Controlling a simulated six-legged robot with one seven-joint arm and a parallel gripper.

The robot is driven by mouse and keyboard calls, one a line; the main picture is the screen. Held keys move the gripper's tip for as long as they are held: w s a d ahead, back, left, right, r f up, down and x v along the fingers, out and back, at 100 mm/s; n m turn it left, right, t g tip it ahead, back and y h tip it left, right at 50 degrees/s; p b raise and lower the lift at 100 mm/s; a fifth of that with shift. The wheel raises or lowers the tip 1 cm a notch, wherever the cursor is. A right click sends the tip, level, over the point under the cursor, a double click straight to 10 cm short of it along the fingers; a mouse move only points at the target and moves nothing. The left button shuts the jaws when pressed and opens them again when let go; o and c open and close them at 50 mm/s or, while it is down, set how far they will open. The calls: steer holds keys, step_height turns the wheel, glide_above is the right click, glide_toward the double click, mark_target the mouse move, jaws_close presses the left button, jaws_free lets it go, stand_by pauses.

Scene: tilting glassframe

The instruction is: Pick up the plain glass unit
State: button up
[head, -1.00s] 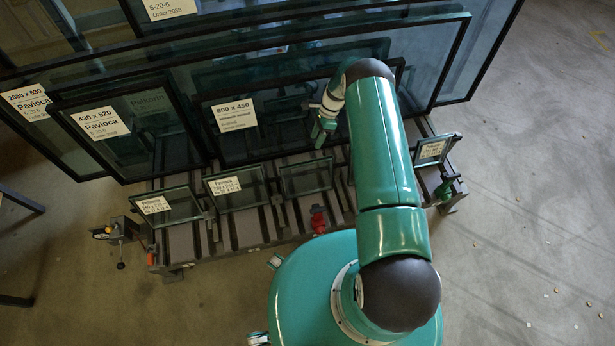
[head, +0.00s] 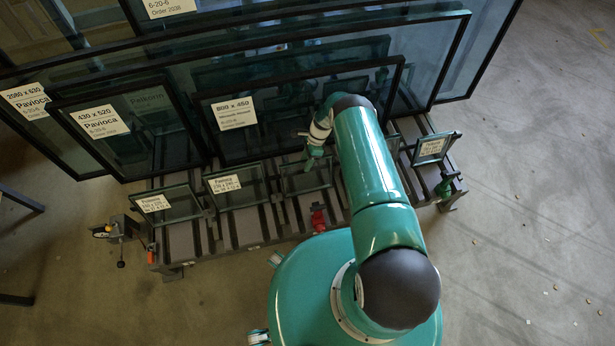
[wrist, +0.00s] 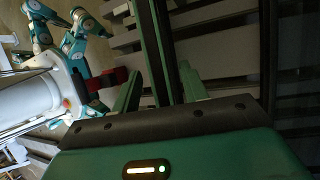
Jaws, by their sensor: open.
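The plain glass unit (head: 296,181) is a small dark-framed pane without a label. It stands on the rack in the front row, right of two labelled small units. My gripper (head: 313,164) is at its upper right part, pointing down. In the wrist view, the unit's green glass edge and dark border (wrist: 150,40) run up between the two green fingers of my gripper (wrist: 160,88). The fingers are open, one on each side of the edge. Whether either finger touches the glass cannot be told. My gripper covers part of the unit in the head view.
Labelled small units stand to the left (head: 236,187) and far left (head: 167,206), another (head: 432,149) at the right. Large framed panes (head: 300,112) rise close behind. A red clamp (head: 318,218) sits in front on the slatted rack (head: 247,229). Floor is open at right.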

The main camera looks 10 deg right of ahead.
steer(key=shift+a+f, duration=0.15)
steer(key=shift+f, duration=0.1)
steer(key=shift+f, duration=0.25)
stand_by(0.4)
jaws_close()
steer(key=shift+w+r, duration=0.1)
steer(key=shift+w, duration=0.1)
stand_by(1.2)
